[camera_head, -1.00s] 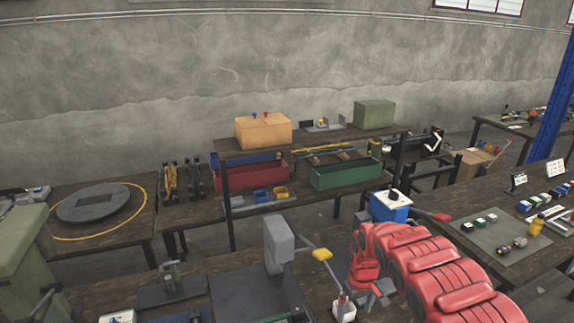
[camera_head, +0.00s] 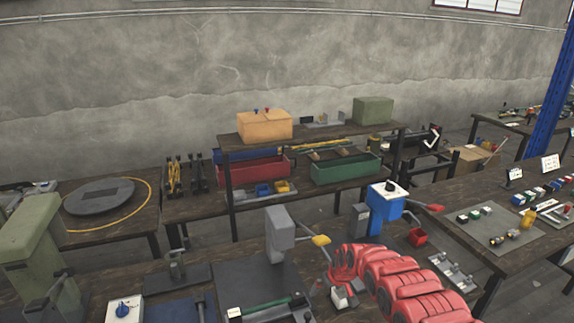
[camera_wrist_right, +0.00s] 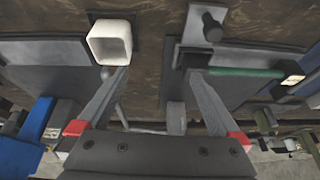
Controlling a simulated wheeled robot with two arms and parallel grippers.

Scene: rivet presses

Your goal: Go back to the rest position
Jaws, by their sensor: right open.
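My right gripper (camera_wrist_right: 158,76) is open, with nothing between its two grey fingers in the right wrist view. It is over the dark workbench, and the left-hand finger appears beside a white square cup (camera_wrist_right: 108,42). In the head view my red right arm (camera_head: 400,280) comes in from the lower right over the front bench; its fingers are hard to make out there. My left gripper is not in view.
A grey press (camera_head: 279,232) with a yellow-tipped lever stands left of my arm. A blue press (camera_head: 384,207) with a red-tipped lever stands behind it. A green press (camera_head: 35,245) is at far left. A green-handled tool (camera_head: 265,306) lies in front.

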